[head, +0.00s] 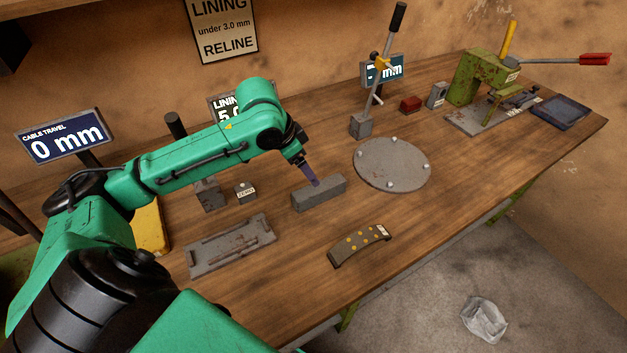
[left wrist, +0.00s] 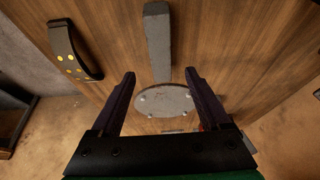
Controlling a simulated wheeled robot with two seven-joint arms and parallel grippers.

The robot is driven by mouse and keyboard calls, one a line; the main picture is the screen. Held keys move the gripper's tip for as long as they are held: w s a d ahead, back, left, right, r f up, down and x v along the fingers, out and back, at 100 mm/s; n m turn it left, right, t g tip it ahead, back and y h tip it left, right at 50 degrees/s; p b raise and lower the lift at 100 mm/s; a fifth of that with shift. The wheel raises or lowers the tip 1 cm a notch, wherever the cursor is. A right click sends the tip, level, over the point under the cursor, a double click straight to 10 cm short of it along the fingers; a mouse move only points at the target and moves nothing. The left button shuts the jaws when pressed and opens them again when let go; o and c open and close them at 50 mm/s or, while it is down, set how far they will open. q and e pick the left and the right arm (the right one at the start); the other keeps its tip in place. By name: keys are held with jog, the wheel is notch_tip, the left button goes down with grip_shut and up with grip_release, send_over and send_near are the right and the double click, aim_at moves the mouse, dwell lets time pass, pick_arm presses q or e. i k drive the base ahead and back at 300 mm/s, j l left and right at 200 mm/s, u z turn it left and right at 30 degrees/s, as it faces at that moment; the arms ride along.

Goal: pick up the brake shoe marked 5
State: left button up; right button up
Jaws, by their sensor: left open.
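A dark curved brake shoe (head: 360,245) with several yellow dots and a small white label at one end lies near the table's front edge. The label is too small to read. It also shows at the upper left in the left wrist view (left wrist: 75,52). My left gripper (head: 314,182) points down by a grey rectangular block (head: 319,193), behind and left of the shoe in the head view. In the left wrist view its two fingers (left wrist: 159,74) are apart with nothing held between them, and the block (left wrist: 158,45) lies beyond the fingertips. My right gripper is not in view.
A round grey plate with studs (head: 392,165) lies right of the block, and a flat rusty tray (head: 230,247) lies left. A lever stand (head: 362,125) and a green press (head: 475,80) stand farther back. The wood around the shoe is clear.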

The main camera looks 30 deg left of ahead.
aim_at(351, 244)
jog(key=k+l, duration=1.5)
jog(key=k, duration=0.25)
